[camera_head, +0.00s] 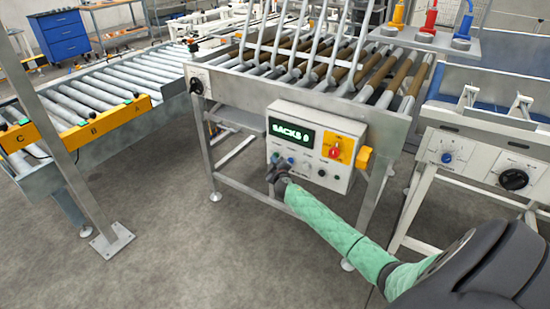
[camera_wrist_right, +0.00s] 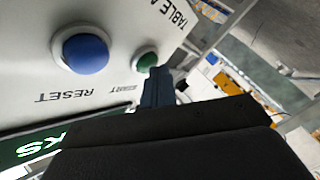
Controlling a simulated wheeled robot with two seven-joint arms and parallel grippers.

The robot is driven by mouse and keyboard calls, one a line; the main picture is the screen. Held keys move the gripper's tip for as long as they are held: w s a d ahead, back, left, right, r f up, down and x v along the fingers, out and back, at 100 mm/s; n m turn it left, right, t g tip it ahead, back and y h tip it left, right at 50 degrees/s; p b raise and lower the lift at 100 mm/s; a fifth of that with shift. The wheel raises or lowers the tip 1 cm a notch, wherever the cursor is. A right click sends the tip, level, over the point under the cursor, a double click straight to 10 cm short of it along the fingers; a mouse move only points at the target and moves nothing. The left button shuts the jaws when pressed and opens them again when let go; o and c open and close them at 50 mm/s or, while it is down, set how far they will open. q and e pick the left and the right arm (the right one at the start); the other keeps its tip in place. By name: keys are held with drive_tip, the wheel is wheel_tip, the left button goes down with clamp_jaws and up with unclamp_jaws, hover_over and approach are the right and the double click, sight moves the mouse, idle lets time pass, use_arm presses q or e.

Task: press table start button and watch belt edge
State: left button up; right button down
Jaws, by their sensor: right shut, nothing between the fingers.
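The white control box (camera_head: 341,180) hangs on the front of the roller table, its display reading "SACKS 0". In the right wrist view, a green button (camera_wrist_right: 146,62) sits beside the blue RESET button (camera_wrist_right: 86,53); its small label is hard to read. My right gripper (camera_head: 276,170) is shut and empty at the box's lower left. Its dark fingertip (camera_wrist_right: 157,86) overlaps the green button's edge in the wrist view; I cannot tell whether it touches. A blue belt surface (camera_head: 463,104) shows at the right, partly hidden by its frame. My left gripper is out of view.
A red knob on a yellow plate (camera_head: 341,150) is on the box's right side. A roller conveyor (camera_head: 130,77) with a yellow lettered bar stands left, behind a metal post (camera_head: 65,150). A second panel with knobs (camera_head: 480,165) is at right. The floor front left is clear.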

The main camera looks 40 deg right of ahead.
drive_tip(key=shift+d, duration=0.15)
idle(0.5)
drive_tip(key=shift+s+a, duration=0.3)
drive_tip(key=shift+a, duration=0.6)
drive_tip(key=shift+s+a, duration=0.35)
drive_tip(key=shift+a, duration=0.4)
drive_tip(key=shift+s+a, duration=0.3)
drive_tip(key=shift+a, duration=0.5)
drive_tip(key=shift+s+a, duration=0.35)
drive_tip(key=shift+a, duration=0.4)
